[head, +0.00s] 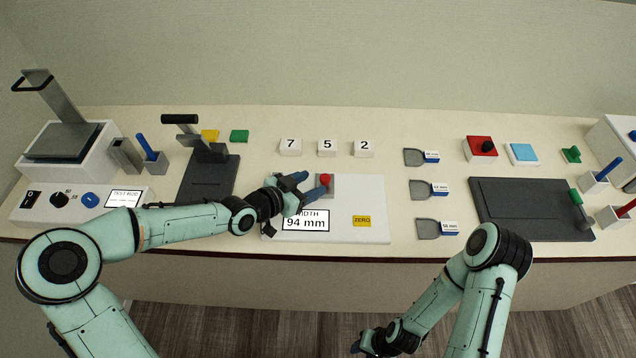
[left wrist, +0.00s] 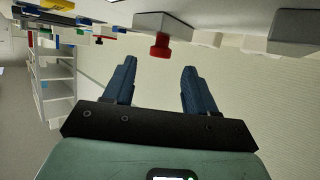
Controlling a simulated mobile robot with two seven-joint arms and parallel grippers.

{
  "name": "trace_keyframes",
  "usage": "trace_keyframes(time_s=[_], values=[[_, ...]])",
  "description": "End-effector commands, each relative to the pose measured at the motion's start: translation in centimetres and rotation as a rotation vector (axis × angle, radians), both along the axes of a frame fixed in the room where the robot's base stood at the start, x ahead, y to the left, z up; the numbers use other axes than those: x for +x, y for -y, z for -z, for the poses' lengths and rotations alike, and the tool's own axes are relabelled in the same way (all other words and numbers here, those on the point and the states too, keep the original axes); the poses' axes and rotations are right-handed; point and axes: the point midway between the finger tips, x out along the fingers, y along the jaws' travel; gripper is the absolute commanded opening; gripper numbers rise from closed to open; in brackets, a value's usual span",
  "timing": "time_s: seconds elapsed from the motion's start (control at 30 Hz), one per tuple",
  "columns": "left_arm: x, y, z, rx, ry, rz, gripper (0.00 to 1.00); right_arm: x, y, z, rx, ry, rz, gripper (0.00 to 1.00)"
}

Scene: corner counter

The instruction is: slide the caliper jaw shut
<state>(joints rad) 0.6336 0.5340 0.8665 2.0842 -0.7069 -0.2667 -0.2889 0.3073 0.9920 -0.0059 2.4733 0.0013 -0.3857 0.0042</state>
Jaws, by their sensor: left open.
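The caliper is a white board (head: 365,205) at the middle of the counter. Its display (head: 306,221) reads 94 mm. A grey jaw block (head: 329,190) with a red knob (head: 325,179) sits on the board's upper part. My left gripper (head: 314,183) is open at the left of the knob, its blue fingers pointing towards it. In the left wrist view the red knob (left wrist: 160,50) appears just beyond the gap between the fingertips; I cannot tell whether they touch it. My right gripper (head: 366,344) is low at the front, away from the counter; its jaw state is unclear.
A yellow ZERO label (head: 362,221) lies on the board. Number blocks (head: 328,147) stand behind it. Scrapers (head: 428,189) with blue handles lie to its right, and a dark lever press (head: 208,176) is at its left.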

Motion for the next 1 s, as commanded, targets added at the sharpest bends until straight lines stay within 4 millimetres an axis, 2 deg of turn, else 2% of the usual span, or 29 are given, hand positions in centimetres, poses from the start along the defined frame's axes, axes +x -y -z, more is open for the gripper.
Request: trace_keyframes(time_s=[0.2, 0.63, 0.67, 0.7, 0.8, 1.0], values=[[1.8, 1.9, 0.9, -0.002, 0.001, 0.002, 0.56, -0.2, 0.0, 0.3, 0.0, -0.002, 0.0, 0.43], [2.4, 2.4, 1.3, 0.0, 0.001, 0.0, 0.56, -0.2, 0.0, 0.3, 0.0, -0.002, 0.0, 0.43], [2.4, 2.4, 1.3, 0.001, 0.001, 0.0, 0.53, -0.2, 0.0, 0.3, 0.0, -0.002, 0.0, 0.43], [2.4, 2.4, 1.3, 0.001, 0.001, 0.0, 0.4, -0.2, 0.0, 0.3, 0.0, -0.002, 0.0, 0.43], [2.4, 2.4, 1.3, 0.0, 0.001, 0.0, 0.13, -0.2, 0.0, 0.3, 0.0, -0.002, 0.0, 0.43], [2.4, 2.4, 1.3, 0.001, 0.001, -0.001, 0.14, -0.2, 0.0, 0.4, 0.0, -0.002, 0.0, 0.43]])
